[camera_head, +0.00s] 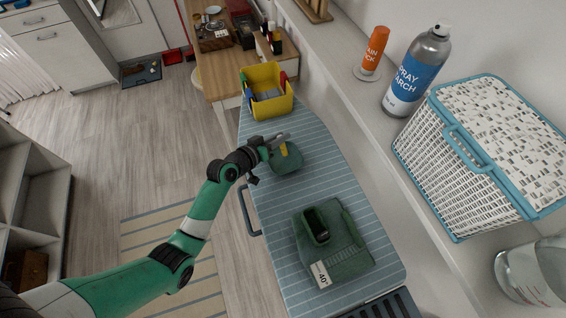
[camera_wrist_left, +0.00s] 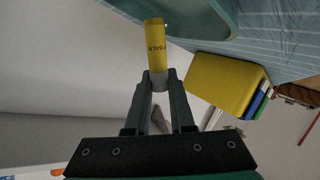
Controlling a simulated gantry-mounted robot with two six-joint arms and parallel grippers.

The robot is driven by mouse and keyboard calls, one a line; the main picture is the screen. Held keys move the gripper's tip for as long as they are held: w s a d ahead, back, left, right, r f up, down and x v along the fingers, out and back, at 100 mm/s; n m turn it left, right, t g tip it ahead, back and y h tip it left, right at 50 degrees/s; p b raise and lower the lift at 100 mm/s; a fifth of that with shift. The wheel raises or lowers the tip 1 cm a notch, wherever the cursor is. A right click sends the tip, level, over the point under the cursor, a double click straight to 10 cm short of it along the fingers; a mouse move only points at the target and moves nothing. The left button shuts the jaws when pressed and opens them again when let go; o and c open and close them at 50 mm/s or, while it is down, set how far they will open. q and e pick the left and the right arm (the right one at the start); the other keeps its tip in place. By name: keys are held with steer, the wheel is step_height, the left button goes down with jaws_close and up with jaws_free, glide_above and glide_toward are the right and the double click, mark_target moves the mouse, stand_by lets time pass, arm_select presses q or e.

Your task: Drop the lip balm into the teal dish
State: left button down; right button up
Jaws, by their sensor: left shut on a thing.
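The lip balm (camera_wrist_left: 155,42) is a yellow tube with dark lettering in the left wrist view. My left gripper (camera_wrist_left: 158,82) is shut on its grey end, and the yellow part points out past the fingertips. In the head view the lip balm (camera_head: 284,149) appears over the teal dish (camera_head: 287,163), held by my left gripper (camera_head: 273,146). The dish sits on the striped blue ironing surface (camera_head: 325,187). Its curved wall also shows at the top of the left wrist view (camera_wrist_left: 190,12), just behind the lip balm. The height of the lip balm above the dish is unclear. My right gripper is not in view.
A yellow bin (camera_head: 266,108) with several coloured items stands just beyond the dish. The right-hand ledge holds a spray starch can (camera_head: 405,85), an orange stick (camera_head: 374,50) and a white basket (camera_head: 455,175).

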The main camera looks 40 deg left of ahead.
arm_select(q)
steer(key=shift+f+b, duration=0.45)
steer(key=shift+f, duration=0.5)
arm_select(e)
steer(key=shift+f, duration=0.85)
arm_select(q)
steer(key=c, duration=0.7)
jaws_free()
steer(key=shift+r, duration=0.1)
steer(key=shift+s+r+p, duration=0.15)
steer(key=shift+s+p, duration=0.15)
steer(key=shift+s, duration=0.05)
steer(key=p+v, duration=0.2)
steer(key=v, duration=0.8)
steer(key=shift+s, duration=0.4)
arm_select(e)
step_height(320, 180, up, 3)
